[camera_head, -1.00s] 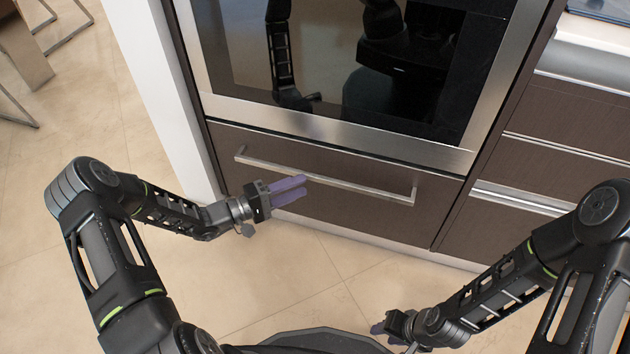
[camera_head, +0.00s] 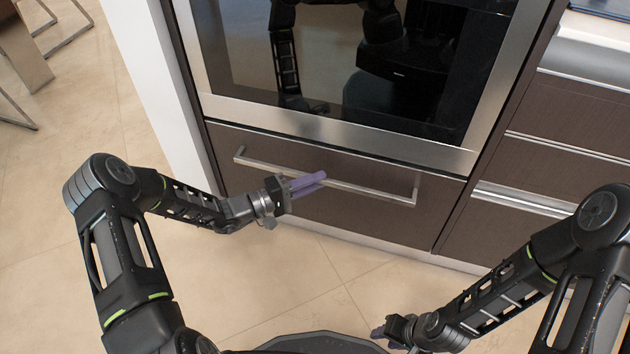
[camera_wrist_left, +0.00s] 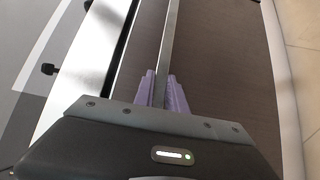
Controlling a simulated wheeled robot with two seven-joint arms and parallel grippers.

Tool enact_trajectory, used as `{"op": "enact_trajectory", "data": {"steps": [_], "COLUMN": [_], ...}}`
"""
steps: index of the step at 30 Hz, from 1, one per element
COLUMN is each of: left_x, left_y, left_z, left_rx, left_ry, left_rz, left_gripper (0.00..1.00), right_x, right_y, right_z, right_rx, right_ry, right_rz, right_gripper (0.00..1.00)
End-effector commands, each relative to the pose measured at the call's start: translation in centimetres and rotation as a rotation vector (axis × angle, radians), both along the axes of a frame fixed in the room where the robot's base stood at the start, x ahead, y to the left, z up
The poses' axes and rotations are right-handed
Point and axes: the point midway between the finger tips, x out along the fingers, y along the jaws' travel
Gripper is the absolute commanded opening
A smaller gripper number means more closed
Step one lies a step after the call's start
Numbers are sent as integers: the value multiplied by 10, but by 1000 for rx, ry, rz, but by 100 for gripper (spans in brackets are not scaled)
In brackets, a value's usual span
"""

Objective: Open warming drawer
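The warming drawer (camera_head: 330,212) is the dark brown front below the oven. It is shut. Its long silver bar handle (camera_head: 375,192) runs across the upper part of the front. My left gripper (camera_head: 318,181) is at the handle, left of the drawer's right half, with its purple fingers a little apart. In the left wrist view the handle (camera_wrist_left: 172,45) runs into the gap between the fingers (camera_wrist_left: 161,88). I cannot tell whether either finger touches it. My right gripper (camera_head: 380,333) is low at the bottom, away from the drawer. Its fingers are mostly hidden.
A glass-fronted oven (camera_head: 340,60) with a steel frame sits directly above the drawer. More drawers (camera_head: 560,145) stand to the right. A white wall edge (camera_head: 150,75) borders the left side. The tiled floor (camera_head: 270,270) before the drawer is clear.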

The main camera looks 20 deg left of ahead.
Motion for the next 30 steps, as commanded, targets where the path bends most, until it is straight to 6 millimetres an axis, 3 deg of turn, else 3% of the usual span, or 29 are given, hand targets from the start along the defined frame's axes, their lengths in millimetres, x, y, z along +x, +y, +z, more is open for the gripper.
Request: {"op": "enact_trajectory", "data": {"steps": [5, 30], "left_x": [0, 0], "left_y": [0, 0], "left_z": [0, -1], "left_rx": [1, 1], "left_ry": [1, 2], "left_rz": [0, 0], "left_gripper": [0, 0], "right_x": [0, 0], "right_y": [0, 0], "right_z": [0, 0], "right_rx": [0, 0], "right_ry": [0, 0], "right_rz": [0, 0], "right_gripper": [36, 36]}}
